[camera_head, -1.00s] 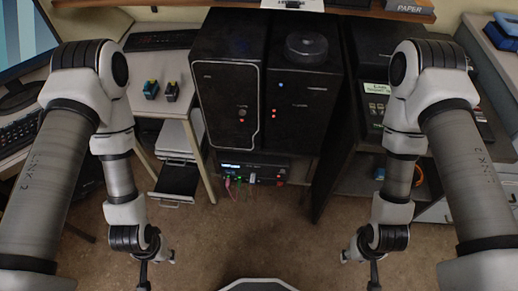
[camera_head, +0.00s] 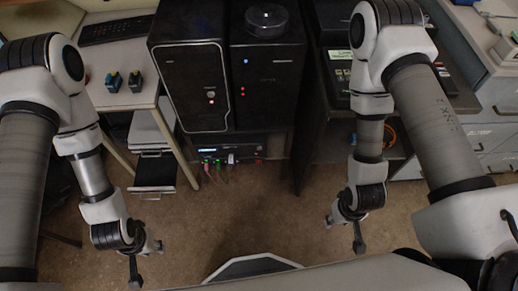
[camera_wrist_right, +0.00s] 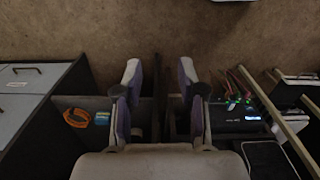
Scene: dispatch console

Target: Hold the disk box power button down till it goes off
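Two black tower boxes stand side by side at the centre back in the head view. The left tower (camera_head: 190,85) has a round button (camera_head: 211,95) on its front. The right tower (camera_head: 268,100) has a blue light and red lights. I cannot tell which is the disk box. My left gripper (camera_head: 146,264) is open and empty over the floor at lower left, well apart from the towers. My right gripper (camera_head: 345,232) is open and empty over the floor, right of the towers. In the right wrist view its fingers (camera_wrist_right: 160,95) are spread with nothing between them.
A low black unit (camera_head: 225,152) with a lit display and cables sits below the towers. A dark cabinet (camera_head: 325,140) stands to their right. A white table (camera_head: 120,90) with a keyboard is on the left. The floor (camera_head: 240,220) in front is mostly clear.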

